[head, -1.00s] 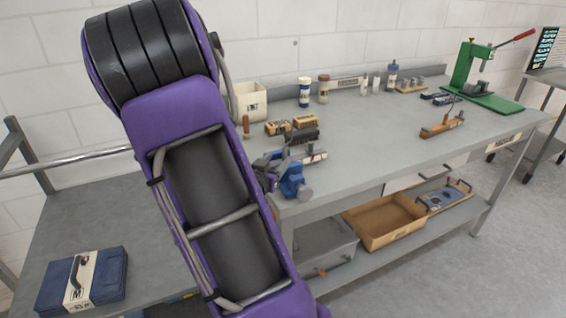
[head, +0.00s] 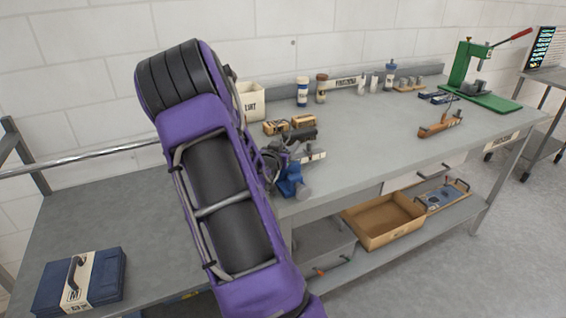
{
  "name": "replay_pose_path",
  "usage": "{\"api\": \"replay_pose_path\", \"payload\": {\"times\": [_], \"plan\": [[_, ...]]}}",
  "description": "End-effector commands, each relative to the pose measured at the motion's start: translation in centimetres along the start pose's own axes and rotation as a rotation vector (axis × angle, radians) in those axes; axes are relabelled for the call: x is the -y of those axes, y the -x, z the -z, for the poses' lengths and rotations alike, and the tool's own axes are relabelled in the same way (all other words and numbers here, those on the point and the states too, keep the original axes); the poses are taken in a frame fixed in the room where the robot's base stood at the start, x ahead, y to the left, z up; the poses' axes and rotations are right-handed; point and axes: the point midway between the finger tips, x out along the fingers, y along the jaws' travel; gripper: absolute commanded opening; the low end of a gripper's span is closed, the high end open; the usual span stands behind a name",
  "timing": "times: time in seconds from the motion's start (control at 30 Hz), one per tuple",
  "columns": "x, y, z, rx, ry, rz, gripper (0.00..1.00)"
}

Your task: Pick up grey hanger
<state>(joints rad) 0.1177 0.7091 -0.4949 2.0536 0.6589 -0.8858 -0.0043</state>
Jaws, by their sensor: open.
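I cannot make out a grey hanger for certain in the head view. My purple and black arm fills the left middle of the picture and covers part of the bench behind it. A blue and grey vise (head: 289,182) sits at the near left corner of the grey workbench (head: 375,150), just right of my arm. Dark grey parts beside it are partly hidden and hard to tell apart.
Brushes (head: 291,126), a white bin (head: 250,101) and several bottles stand along the back. A wooden plane (head: 440,124) and green press (head: 481,75) are to the right. A blue case (head: 106,275) lies on the lower left table. A brown tray (head: 385,238) is on the lower shelf.

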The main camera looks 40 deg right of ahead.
Motion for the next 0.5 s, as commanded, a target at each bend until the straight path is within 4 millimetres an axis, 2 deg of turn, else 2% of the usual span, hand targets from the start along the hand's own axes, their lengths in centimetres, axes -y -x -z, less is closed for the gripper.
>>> {"api": "replay_pose_path", "payload": {"times": [0.17,0.43,0.47,0.5], "plan": [[0.01,0.02,-0.02,0.001,0.0,0.0,0.53],[0.01,0.04,-0.02,0.001,0.0,0.0,0.04],[0.01,0.04,-0.02,0.001,0.0,0.0,0.0],[0.01,0.04,-0.02,0.001,0.0,0.0,0.0]]}}
